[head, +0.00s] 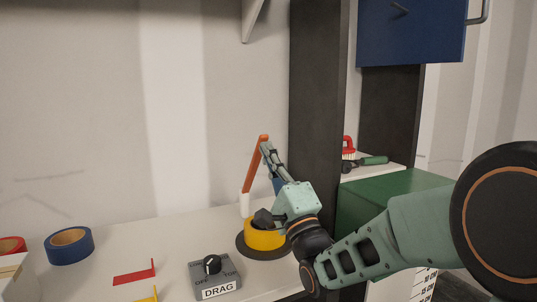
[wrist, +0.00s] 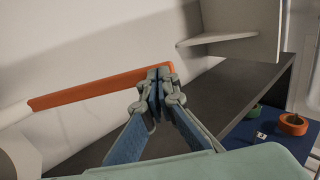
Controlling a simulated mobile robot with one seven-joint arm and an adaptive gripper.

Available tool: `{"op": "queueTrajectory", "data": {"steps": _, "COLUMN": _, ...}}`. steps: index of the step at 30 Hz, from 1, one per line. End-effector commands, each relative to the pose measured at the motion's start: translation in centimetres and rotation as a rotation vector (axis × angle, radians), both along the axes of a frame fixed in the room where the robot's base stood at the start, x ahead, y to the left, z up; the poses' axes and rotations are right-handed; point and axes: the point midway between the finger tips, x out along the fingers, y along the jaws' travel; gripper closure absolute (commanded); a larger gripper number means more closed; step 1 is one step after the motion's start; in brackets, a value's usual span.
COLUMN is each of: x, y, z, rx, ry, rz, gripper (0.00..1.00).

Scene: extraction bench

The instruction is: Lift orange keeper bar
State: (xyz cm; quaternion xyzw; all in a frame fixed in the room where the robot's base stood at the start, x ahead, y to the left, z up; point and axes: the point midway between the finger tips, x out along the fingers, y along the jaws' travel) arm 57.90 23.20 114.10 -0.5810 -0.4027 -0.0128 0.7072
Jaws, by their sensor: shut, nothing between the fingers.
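The orange keeper bar (head: 254,166) stands steeply raised above the bench, leaning slightly right at its top. Its lower end meets a short white post (head: 245,205). In the wrist view the bar (wrist: 95,88) runs from the left to my fingertips. My gripper (head: 265,147) is at the bar's top end, on its right side. In the wrist view my gripper (wrist: 158,76) has its fingers together, with nothing seen between them. The fingertips lie over or against the bar's end; whether they touch it is unclear.
A yellow roll (head: 264,239) on a dark round base sits under my wrist. A grey DRAG knob box (head: 213,277) stands in front, and a blue tape roll (head: 68,246) at left. A dark upright panel (head: 317,100) and green box (head: 390,197) are at right.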

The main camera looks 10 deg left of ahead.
Motion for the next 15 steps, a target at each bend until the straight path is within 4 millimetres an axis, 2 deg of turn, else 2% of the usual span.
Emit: {"op": "queueTrajectory", "data": {"steps": 15, "x": 0.27, "y": 0.21, "z": 0.73, "rx": -0.013, "ry": 0.017, "rz": 0.0, "gripper": 1.0}}
